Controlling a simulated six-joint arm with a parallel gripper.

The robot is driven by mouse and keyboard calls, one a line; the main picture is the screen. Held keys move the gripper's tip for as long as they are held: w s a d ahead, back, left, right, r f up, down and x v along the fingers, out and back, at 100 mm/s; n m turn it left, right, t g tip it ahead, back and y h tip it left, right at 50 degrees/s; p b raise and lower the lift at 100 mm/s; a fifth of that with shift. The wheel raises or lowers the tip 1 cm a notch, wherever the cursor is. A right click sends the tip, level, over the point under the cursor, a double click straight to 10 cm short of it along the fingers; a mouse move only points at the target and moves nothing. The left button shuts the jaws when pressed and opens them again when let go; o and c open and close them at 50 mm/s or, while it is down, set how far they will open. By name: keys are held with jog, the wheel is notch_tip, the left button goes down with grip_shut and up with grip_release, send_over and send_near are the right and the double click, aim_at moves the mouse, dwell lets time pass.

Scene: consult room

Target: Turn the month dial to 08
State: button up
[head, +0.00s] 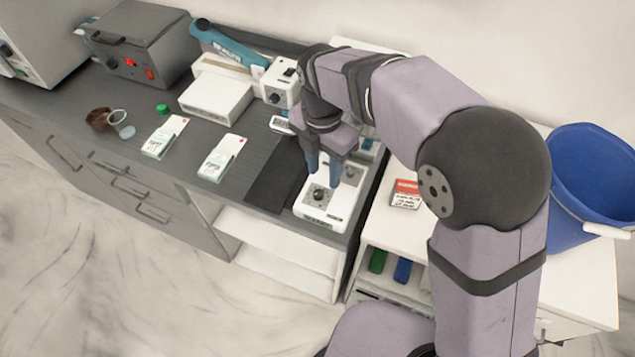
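A white device (345,202) with a black round dial (319,194) on its top lies near the front right of the grey counter. This is probably the month dial, but its markings are too small to read, so I cannot tell its setting. My gripper (324,174) points down above the device, close behind the dial. Its two bluish fingers are apart with nothing seen between them. I cannot tell whether either finger touches the device. My gripper and arm hide the back part of the device.
A black mat (272,186) lies left of the device. A white box with a knob (281,85) stands behind. Two white-and-green packs (222,157) (165,138) lie on the counter (185,180). A red-and-white box (405,194) and blue bucket (592,185) are at right.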

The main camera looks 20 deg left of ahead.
aim_at(318, 193)
jog(key=shift+s+a+r+n, duration=0.1)
jog(key=shift+s+a+n, duration=0.2)
jog(key=shift+a+n, duration=0.45)
jog(key=shift+d+f+p, duration=0.2)
jog(key=shift+f+p, duration=1)
jog(key=shift+f, duration=2.45)
grip_shut()
